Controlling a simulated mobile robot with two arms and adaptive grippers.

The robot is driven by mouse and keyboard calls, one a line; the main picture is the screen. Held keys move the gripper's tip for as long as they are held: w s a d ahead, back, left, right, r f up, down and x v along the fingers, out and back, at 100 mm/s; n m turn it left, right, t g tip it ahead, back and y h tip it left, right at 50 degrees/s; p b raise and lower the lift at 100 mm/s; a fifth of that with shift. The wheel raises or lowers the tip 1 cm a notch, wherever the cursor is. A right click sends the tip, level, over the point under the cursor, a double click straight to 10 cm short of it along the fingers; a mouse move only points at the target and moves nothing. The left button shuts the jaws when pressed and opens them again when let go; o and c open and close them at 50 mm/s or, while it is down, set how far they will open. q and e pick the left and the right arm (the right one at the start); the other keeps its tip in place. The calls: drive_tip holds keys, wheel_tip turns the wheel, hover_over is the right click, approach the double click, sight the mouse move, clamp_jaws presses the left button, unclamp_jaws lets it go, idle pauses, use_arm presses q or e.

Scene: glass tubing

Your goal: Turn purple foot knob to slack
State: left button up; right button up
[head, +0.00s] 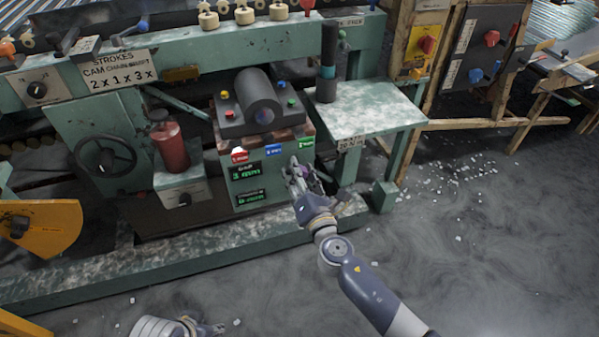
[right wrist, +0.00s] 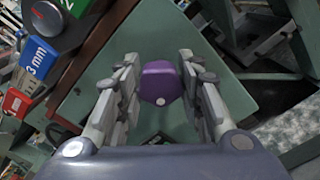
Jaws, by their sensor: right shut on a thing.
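The purple foot knob (right wrist: 160,82) shows in the right wrist view between the two fingers of my right gripper (right wrist: 163,88). It has a faceted rim and a pale dot near its lower edge. In the head view my right gripper (head: 303,178) is at the lower right side of the green machine cabinet, with only a little purple showing behind its fingers. It is shut on the knob. My left gripper (head: 207,328) shows only in part at the bottom edge of the head view, low and away from the cabinet; its fingers are not clear.
A pale worktable (head: 375,108) with a dark upright cylinder (head: 327,75) stands to the right. The floor at right is open, with scattered fragments.

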idle(0.3)
drive_tip(key=o, duration=1.1)
drive_tip(key=v, duration=1.2)
